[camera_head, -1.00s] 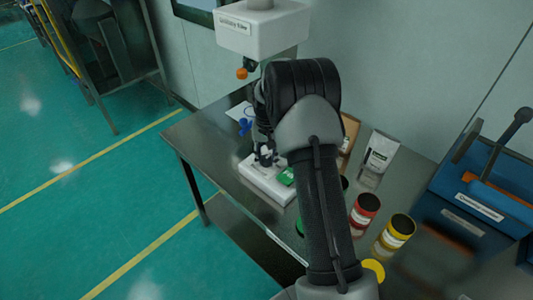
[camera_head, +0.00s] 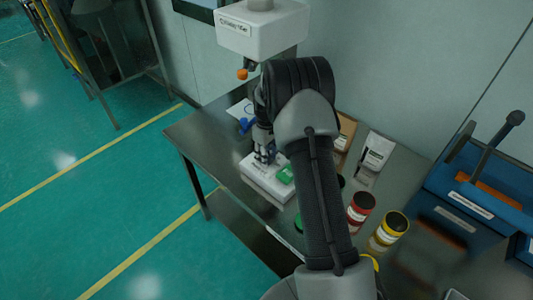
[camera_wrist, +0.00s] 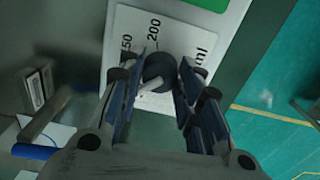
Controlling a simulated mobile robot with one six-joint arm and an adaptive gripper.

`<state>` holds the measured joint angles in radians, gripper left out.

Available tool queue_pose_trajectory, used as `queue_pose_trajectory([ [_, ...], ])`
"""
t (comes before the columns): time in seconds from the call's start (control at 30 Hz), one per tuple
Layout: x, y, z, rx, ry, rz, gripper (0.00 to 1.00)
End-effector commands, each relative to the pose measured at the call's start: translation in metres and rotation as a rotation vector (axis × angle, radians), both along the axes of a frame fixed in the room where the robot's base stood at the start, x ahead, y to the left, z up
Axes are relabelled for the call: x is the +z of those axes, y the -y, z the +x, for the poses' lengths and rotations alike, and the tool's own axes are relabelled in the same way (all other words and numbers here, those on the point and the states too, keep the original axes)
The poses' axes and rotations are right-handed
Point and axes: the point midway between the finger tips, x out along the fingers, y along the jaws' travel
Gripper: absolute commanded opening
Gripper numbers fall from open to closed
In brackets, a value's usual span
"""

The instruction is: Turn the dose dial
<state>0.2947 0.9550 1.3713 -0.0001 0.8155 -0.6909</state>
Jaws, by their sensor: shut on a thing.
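The dose dial (camera_wrist: 159,70) is a dark round knob on a white panel (camera_wrist: 130,30) marked "50", "200" and "ml" in the wrist view. A short pale pointer sticks out from the knob toward the lower left. My gripper (camera_wrist: 164,75) has its two dark fingers on either side of the knob and is shut on it. In the head view the white dosing box (camera_head: 258,184), with a green patch (camera_head: 286,174), sits on the metal table. My gripper (camera_head: 264,155) reaches down onto its top from above; the knob is hidden there.
On the table (camera_head: 200,135) stand a red jar (camera_head: 361,208), a yellow jar (camera_head: 390,230) and a white pouch (camera_head: 379,150). A blue item (camera_head: 245,126) lies behind the box. A white sieve unit (camera_head: 262,30) is above, and a blue machine (camera_head: 480,205) is at right.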

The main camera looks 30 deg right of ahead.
Motion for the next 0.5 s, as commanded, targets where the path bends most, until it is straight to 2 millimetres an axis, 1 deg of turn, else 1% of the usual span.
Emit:
queue_pose_trajectory([
  [0.2,0.0009,0.0001,0.0006,0.168,0.001,0.0,0.09],
  [0.5,0.0004,0.0,0.0004,0.313,0.001,0.0,0.09],
])
